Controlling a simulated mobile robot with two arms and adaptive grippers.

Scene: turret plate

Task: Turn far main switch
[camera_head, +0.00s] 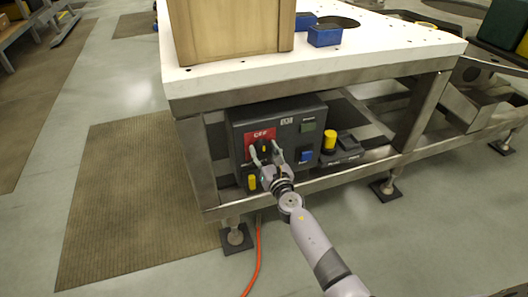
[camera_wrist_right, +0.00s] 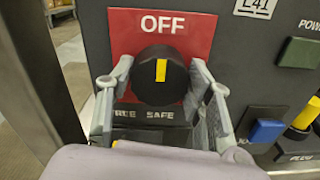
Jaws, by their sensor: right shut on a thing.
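The main switch is a round black knob (camera_wrist_right: 158,92) with a yellow pointer line, on a red plate (camera_wrist_right: 199,36) marked OFF on a dark grey control box (camera_head: 285,112). The pointer line stands close to upright, toward the OFF mark. My right gripper (camera_head: 267,150) is at the front of the box; in the wrist view its grey fingers (camera_wrist_right: 162,98) are on both sides of the knob, shut on it. The gripper hides part of the red plate in the head view. My left gripper is not in view.
The box sits under a white-topped table (camera_head: 370,55) with metal legs. Beside the knob are a blue button (camera_wrist_right: 266,131), a green button (camera_wrist_right: 300,53) and a yellow plug (camera_head: 329,142). A metal post (camera_wrist_right: 40,75) stands close left. An orange cable (camera_head: 257,255) runs down to the floor.

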